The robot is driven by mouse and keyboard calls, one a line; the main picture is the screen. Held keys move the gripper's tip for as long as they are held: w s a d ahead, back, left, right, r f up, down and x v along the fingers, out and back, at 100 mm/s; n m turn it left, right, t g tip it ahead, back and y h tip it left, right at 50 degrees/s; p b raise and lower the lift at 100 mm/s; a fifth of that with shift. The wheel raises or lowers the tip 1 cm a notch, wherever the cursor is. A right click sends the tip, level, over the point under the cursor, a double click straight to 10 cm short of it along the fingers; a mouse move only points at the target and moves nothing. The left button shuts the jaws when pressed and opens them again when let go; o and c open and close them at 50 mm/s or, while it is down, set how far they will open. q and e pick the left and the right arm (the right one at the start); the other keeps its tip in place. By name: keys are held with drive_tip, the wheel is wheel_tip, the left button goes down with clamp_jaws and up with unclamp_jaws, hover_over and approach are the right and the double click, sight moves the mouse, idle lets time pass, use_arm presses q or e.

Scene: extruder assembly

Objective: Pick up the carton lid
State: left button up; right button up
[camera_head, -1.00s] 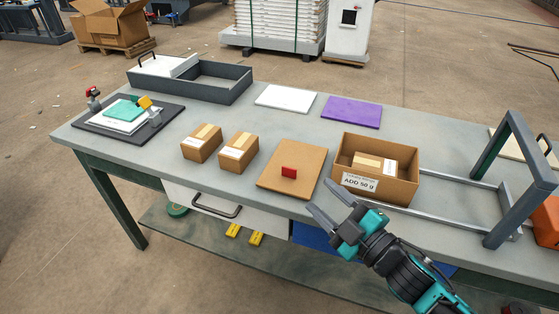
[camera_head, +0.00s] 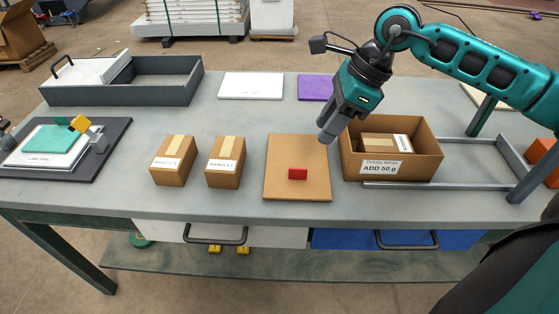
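The carton lid (camera_head: 285,152) is a flat brown board with a small red grip block (camera_head: 298,174) on top. It lies flat on the table in the middle of the view. The open carton (camera_head: 411,179) stands to its right, labelled "ADD 50 g", with a small brown box (camera_head: 380,143) inside. My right gripper (camera_head: 327,137) points down above the lid's right edge and the carton's left wall, apart from the red block. Its fingers overlap in this view, so the gap between them is hidden. It holds nothing that I can see. My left gripper is out of view.
Two small taped boxes (camera_head: 174,161) (camera_head: 226,162) stand left of the lid. A grey metal frame (camera_head: 519,166) is right of the carton. A white panel (camera_head: 251,85) and a purple panel (camera_head: 315,87) lie behind. A dark tray (camera_head: 160,96) stands back left.

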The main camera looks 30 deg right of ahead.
hover_over(301, 169)
drive_tip(key=d, duration=0.2)
drive_tip(key=f, duration=0.7)
drive_tip(key=shift+s+d, duration=0.15)
drive_tip(key=shift+s, duration=0.1)
drive_tip(key=x, duration=0.4)
drive_tip(key=shift+s+a+f, duration=0.1)
drive_tip(key=shift+s+a, duration=0.15)
drive_tip(key=shift+w+a+f, duration=0.1)
drive_tip(key=shift+a+f, duration=0.05)
drive_tip(key=shift+f, duration=0.3)
clamp_jaws()
